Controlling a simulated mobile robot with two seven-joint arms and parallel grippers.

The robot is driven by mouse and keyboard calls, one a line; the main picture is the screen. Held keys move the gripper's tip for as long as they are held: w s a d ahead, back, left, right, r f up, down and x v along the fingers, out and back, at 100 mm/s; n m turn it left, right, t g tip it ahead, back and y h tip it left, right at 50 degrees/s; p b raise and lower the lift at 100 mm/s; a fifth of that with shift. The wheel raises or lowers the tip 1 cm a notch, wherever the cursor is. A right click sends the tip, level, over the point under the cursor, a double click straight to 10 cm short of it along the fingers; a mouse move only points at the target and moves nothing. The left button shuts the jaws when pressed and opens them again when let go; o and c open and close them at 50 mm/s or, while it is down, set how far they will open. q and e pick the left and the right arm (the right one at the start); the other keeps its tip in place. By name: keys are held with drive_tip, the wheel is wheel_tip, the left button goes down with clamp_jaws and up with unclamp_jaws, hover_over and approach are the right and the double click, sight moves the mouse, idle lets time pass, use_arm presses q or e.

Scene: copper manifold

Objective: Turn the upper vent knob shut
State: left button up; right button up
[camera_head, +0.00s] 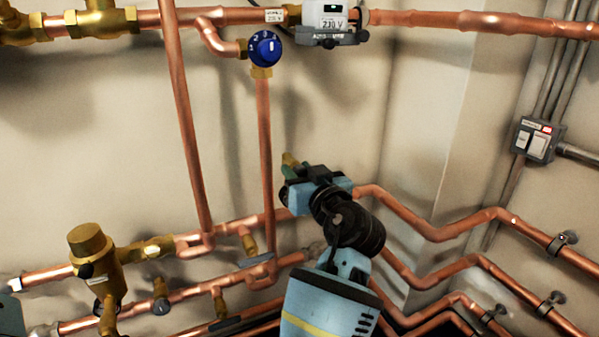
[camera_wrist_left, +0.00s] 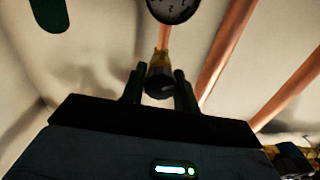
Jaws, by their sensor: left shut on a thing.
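My left gripper (camera_head: 290,176) is near the middle of the head view, in front of the copper pipework. In the left wrist view its two dark fingers (camera_wrist_left: 158,82) stand on either side of a dark round knob (camera_wrist_left: 159,88) on a brass fitting (camera_wrist_left: 160,60), and the gripper is shut on that knob. In the head view only a bit of brass (camera_head: 290,159) shows just above the fingers; the knob itself is hidden by the gripper. I cannot tell from these frames how far the knob is turned. My right gripper is not in view.
A blue numbered dial (camera_head: 265,48) and a white meter (camera_head: 325,18) sit above. A thick brass valve body (camera_head: 91,255) stands at lower left. Copper pipes (camera_head: 478,215) run close around my gripper. A grey switch box (camera_head: 537,140) is at right. The wall between the upper pipes is bare.

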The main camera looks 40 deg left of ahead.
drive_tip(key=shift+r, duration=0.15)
use_arm(q)
drive_tip(key=shift+r+m+p, duration=0.2)
drive_tip(key=shift+m+p, duration=0.8)
drive_tip(key=shift+p, duration=0.2)
drive_tip(key=m+p, duration=0.8)
drive_tip(key=m, duration=0.2)
drive_tip(key=shift+w, duration=0.1)
drive_tip(key=m+p, duration=0.4)
drive_tip(key=m, duration=0.1)
drive_tip(key=shift+p, duration=0.3)
drive_tip(key=m+p, duration=0.3)
drive_tip(key=m, duration=0.1)
drive_tip(key=shift+f+m, duration=0.1)
drive_tip(key=shift+m, duration=0.2)
drive_tip(key=shift+f+m+p, duration=0.1)
drive_tip(key=shift+m+p, duration=0.5)
drive_tip(key=shift+m, duration=0.3)
drive_tip(key=shift+f+m+p, duration=0.1)
drive_tip(key=shift+m+p, duration=0.2)
drive_tip(key=shift+m, duration=0.2)
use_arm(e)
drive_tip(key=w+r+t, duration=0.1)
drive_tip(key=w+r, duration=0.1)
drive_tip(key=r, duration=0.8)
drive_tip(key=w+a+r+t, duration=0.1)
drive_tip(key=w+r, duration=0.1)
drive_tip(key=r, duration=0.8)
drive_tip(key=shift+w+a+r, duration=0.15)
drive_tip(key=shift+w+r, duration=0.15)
